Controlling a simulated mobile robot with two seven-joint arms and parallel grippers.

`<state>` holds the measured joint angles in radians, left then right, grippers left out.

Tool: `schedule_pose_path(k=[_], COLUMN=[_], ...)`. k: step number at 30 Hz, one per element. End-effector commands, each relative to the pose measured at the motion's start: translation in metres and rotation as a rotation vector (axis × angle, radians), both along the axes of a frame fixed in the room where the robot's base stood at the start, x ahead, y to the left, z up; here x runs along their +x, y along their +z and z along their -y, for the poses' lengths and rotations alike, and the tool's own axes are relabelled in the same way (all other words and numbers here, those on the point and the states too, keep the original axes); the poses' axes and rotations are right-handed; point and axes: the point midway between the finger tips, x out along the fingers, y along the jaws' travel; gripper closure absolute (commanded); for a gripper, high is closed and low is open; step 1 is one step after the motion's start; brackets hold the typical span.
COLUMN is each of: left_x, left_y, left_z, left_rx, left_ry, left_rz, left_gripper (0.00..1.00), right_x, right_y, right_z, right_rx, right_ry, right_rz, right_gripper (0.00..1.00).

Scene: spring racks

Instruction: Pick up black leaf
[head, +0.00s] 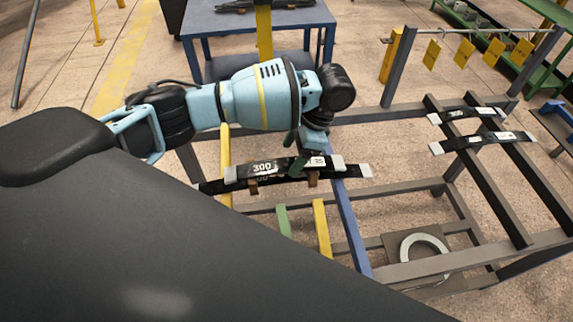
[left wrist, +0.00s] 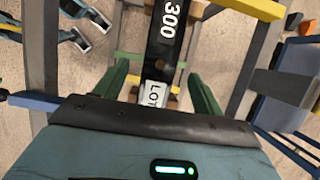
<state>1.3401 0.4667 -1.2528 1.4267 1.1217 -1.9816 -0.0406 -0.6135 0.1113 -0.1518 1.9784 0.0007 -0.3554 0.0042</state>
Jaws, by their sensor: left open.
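A black leaf (head: 280,170) with white "300" and "35" markings and pale end pieces lies across the rack in the middle of the head view. Another dark leaf (head: 212,187) shows just under it, its ends sticking out. My left gripper (head: 297,155) is over the right part of the upper leaf, with green fingers pointing down. In the left wrist view, the "300" leaf (left wrist: 165,45) runs between the spread green fingers (left wrist: 160,84), with a gap on both sides. Its near end, with a "LOT" label, is partly hidden by my gripper body. My right gripper is not in view.
More black leaves (head: 485,141) lie on dark rails at the right. A blue table (head: 260,20) stands behind my arm. Yellow tags (head: 465,52) hang from a bar at the back right. A pale ring (head: 424,246) lies on a low plate.

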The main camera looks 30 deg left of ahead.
Motion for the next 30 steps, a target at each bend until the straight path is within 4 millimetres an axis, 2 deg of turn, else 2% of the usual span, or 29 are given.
schedule_pose_path(k=[1, 6, 15, 27, 30], left_x=[-0.002, -0.006, -0.007, -0.007, -0.006], left_y=[-0.009, -0.025, -0.029, -0.029, -0.028], left_z=[-0.003, -0.009, -0.01, -0.01, -0.01], left_rx=[0.002, 0.002, 0.001, 0.002, 0.001], left_ry=[0.002, 0.001, 0.0, 0.0, 0.0], left_rz=[-0.004, -0.001, 0.0, 0.001, 0.003], left_gripper=[0.31, 0.31, 0.31, 0.82, 0.84], right_x=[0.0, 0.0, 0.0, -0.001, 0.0], right_y=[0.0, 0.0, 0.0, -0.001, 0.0], right_z=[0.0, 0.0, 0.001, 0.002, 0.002], right_rx=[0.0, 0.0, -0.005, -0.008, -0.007], right_ry=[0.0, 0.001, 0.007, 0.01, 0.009], right_rz=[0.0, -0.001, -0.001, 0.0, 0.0], right_gripper=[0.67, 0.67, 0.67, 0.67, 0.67])
